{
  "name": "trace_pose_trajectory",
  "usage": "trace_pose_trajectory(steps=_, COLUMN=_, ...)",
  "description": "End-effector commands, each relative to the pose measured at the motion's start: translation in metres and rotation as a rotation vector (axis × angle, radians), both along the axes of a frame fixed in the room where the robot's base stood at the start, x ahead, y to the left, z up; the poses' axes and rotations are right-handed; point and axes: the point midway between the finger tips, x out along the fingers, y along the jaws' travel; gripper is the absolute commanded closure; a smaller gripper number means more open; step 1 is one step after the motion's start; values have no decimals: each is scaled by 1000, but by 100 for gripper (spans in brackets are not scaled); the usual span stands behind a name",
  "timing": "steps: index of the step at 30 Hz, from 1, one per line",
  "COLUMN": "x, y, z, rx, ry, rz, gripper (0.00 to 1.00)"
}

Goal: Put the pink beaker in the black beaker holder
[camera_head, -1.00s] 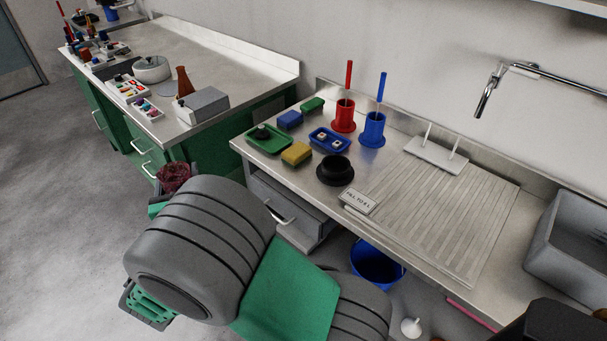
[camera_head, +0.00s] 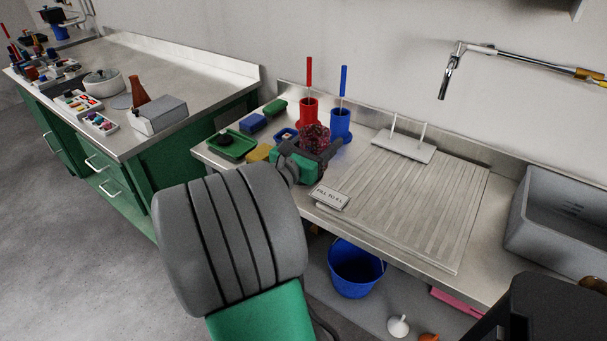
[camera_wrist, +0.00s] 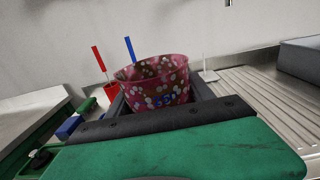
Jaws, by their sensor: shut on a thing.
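The pink beaker (camera_head: 314,138), dark pink with pale spots, is held upright above the counter in front of the red and blue brush pots. In the wrist view the beaker (camera_wrist: 157,84) sits between the jaws, its open rim facing up. My gripper (camera_head: 312,158) is shut on it. The black beaker holder is hidden in the head view behind my gripper and arm, and I cannot make it out in the wrist view. Whether the beaker touches the holder cannot be told.
Red (camera_head: 307,108) and blue (camera_head: 341,124) brush pots stand just behind the beaker. A green tray (camera_head: 232,147) and sponges lie to the left. A small sign (camera_head: 330,197), ribbed drainboard (camera_head: 410,205) and drying rack (camera_head: 403,147) are right. A blue bucket (camera_head: 354,272) is below.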

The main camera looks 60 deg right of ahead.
Motion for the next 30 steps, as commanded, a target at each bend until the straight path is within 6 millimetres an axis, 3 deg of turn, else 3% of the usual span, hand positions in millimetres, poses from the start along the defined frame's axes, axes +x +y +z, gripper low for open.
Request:
trace_pose_trajectory(steps=5, x=0, y=-11, z=-6, rx=0, ry=1, rz=-17, gripper=96)
trace_pose_trajectory(steps=14, x=43, y=-65, z=-39, rx=1, ry=2, rz=-16, gripper=96)
trace_pose_trajectory(steps=21, x=71, y=-100, z=-85, rx=1, ry=2, rz=-15, gripper=96)
trace_pose_trajectory(steps=27, x=80, y=-111, z=-100, rx=0, ry=0, rz=-15, gripper=96)
trace_pose_trajectory(steps=30, x=82, y=-112, z=-117, rx=1, ry=3, rz=-14, gripper=96)
